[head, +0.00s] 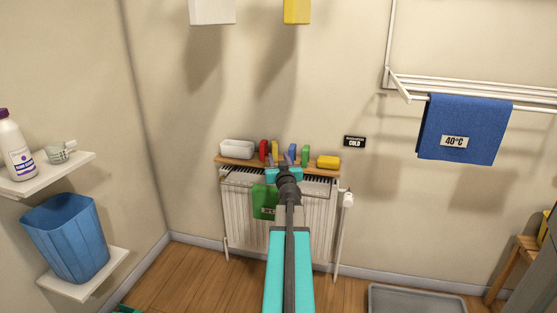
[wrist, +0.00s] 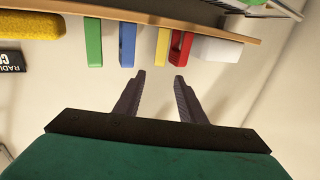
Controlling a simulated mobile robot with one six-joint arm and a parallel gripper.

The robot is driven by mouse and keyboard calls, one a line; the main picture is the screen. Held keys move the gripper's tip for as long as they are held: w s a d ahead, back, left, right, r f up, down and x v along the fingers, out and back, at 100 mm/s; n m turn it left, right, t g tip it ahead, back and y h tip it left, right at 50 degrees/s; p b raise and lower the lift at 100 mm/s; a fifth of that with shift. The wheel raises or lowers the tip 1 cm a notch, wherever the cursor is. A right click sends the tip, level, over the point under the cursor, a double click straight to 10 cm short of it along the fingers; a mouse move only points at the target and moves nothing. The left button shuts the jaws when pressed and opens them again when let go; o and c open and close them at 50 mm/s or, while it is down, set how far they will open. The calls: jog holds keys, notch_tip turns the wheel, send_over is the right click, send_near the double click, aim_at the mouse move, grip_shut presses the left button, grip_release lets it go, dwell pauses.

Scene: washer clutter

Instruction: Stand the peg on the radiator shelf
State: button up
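The wooden radiator shelf (head: 232,160) is above the white radiator; its edge also crosses the top of the wrist view (wrist: 190,27). Several upright pegs stand in a row on it: red (wrist: 181,47), yellow (wrist: 162,46), blue (wrist: 127,44) and green (wrist: 93,41). In the head view the red peg (head: 263,148), blue peg (head: 292,151) and green peg (head: 305,154) show; my arm hides part of the row. I cannot tell which peg the task names. My gripper (wrist: 159,76) is open and empty, in front of the row, with its fingertips apart from the pegs.
A white box (head: 237,150) and yellow sponge (head: 328,162) sit at the shelf's ends. A blue towel (head: 462,125) hangs on the right rack. Left wall shelves hold a bottle (head: 15,148) and blue bin (head: 66,238).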

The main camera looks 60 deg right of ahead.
dwell(0.4)
